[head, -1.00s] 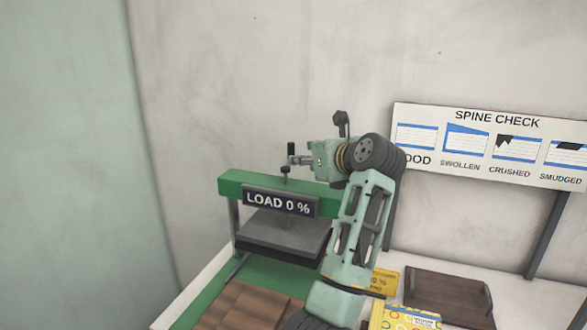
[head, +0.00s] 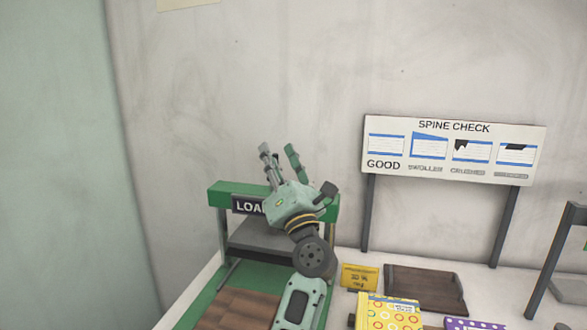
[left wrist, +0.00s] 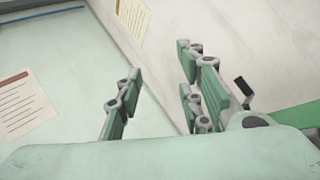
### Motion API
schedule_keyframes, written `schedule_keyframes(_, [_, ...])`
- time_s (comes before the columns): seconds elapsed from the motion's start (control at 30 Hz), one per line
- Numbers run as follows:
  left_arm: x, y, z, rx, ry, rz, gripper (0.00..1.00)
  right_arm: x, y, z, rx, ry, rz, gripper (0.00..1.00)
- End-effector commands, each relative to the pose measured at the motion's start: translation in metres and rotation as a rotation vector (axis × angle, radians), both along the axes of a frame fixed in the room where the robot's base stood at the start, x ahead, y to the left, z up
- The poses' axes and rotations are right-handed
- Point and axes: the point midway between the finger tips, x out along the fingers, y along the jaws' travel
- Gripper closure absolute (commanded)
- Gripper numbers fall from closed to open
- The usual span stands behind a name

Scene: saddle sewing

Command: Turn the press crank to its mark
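The green press (head: 219,196) stands at the left of the table against the wall, with its dark platen (head: 250,238) below the beam. A black knob, apparently the crank handle (left wrist: 243,87), shows there just right of the right finger, outside the gap. The crank's arm and mark cannot be made out. My right gripper is out of view.
A SPINE CHECK board (head: 455,149) stands on posts behind the table. A yellow card (head: 359,276), a dark wooden tray (head: 425,284) and patterned books (head: 390,314) lie right of the press. A brown ribbed piece (head: 238,309) lies before it. Above the press is bare wall.

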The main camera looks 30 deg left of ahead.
Motion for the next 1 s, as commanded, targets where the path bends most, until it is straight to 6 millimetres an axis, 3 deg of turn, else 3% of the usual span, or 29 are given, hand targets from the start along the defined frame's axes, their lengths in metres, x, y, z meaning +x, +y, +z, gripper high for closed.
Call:
schedule_keyframes(0.33, [-0.005,-0.047,-0.005,0.310,0.100,-0.049,0.65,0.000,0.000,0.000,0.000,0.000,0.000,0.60])
schedule_keyframes(0.73, [-0.005,-0.055,-0.007,0.353,0.116,-0.058,0.65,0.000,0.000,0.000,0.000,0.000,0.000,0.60])
schedule_keyframes(0.87, [-0.005,-0.059,-0.010,0.378,0.127,-0.063,0.65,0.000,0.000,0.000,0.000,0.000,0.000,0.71])
schedule_keyframes(1.0, [-0.005,-0.091,-0.030,0.556,0.211,-0.097,0.65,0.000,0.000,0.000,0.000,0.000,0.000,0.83])
